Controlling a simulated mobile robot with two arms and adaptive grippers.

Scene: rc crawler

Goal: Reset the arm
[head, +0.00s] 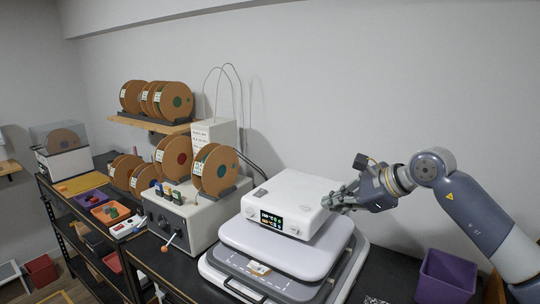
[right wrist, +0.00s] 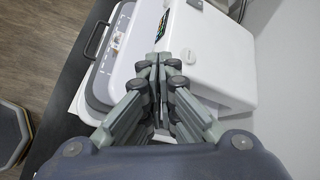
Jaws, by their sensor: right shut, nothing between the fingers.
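My right arm (head: 470,205) comes in from the right in the head view. Its gripper (head: 328,204) is at the right side of the white box with a small display (head: 285,205), close to its front right corner. In the right wrist view the gripper (right wrist: 158,58) has its fingers together with nothing between them, over the edge of the white machine (right wrist: 215,60). I cannot tell whether the fingertips touch the machine. My left gripper does not show.
The white box sits on a grey and white press-like base (head: 285,250) with a front handle. Left of it stands a control box (head: 185,215) with levers and cardboard spools (head: 214,170). A purple bin (head: 445,277) stands at the lower right. Coloured trays (head: 110,212) lie farther left.

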